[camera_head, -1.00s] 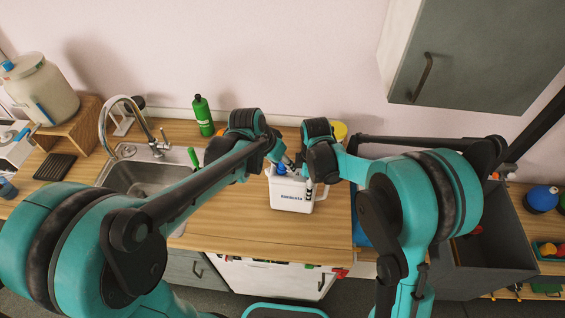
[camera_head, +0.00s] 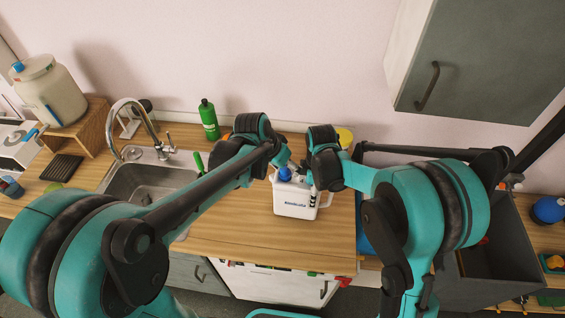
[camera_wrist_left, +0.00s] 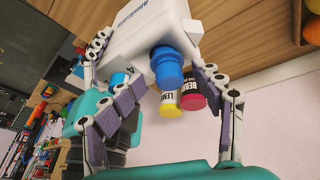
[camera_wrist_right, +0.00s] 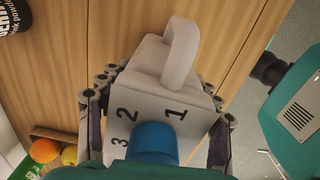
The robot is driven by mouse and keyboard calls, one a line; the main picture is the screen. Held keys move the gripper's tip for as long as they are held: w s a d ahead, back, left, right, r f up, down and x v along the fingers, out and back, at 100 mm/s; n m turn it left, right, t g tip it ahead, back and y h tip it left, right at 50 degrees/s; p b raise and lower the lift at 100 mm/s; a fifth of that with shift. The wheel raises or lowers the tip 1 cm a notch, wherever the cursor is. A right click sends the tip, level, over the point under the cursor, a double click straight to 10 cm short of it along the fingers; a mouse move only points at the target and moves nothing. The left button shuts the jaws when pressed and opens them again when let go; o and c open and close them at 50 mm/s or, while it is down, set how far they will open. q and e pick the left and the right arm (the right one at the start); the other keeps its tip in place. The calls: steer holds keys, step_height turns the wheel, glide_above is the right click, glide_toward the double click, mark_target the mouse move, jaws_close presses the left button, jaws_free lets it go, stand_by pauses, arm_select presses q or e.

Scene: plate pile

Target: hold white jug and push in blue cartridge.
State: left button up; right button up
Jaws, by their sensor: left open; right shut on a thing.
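The white jug (camera_head: 293,204) stands upright on the wooden counter, its front lettering facing me in the head view. The blue cartridge (camera_head: 285,174) stands on the jug's top. In the left wrist view the blue cartridge (camera_wrist_left: 166,68) sticks out of the white jug (camera_wrist_left: 150,28). My left gripper (camera_wrist_left: 150,56) is open, its fingers spread to either side of the cartridge. My right gripper (camera_wrist_right: 162,78) is shut on the jug, a finger on each side. The right wrist view shows the jug's handle (camera_wrist_right: 181,52), printed numbers and the blue cartridge (camera_wrist_right: 153,142). Contact at the left fingers is unclear.
A sink (camera_head: 146,184) with a faucet lies to the left. A green bottle (camera_head: 209,120) stands behind, near the wall. A yellow and a pink-capped container (camera_wrist_left: 193,92) show behind the cartridge. The counter in front of the jug (camera_head: 270,240) is clear.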

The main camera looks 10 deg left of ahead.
arm_select(q)
steer(key=v, duration=1.1)
steer(key=shift+r, duration=0.15)
steer(key=shift+c, duration=1.3)
steer(key=w+d+r+n+g+y, duration=0.1)
steer(key=w+d+n+g+y, duration=0.15)
steer(key=n, duration=0.85)
steer(key=shift+g, duration=0.35)
steer(key=f, duration=0.4)
steer(key=w+f, duration=0.1)
steer(key=f, duration=0.6)
steer(key=shift+w+a+f, duration=0.1)
steer(key=shift+w+f, duration=0.1)
steer(key=shift+f, duration=0.2)
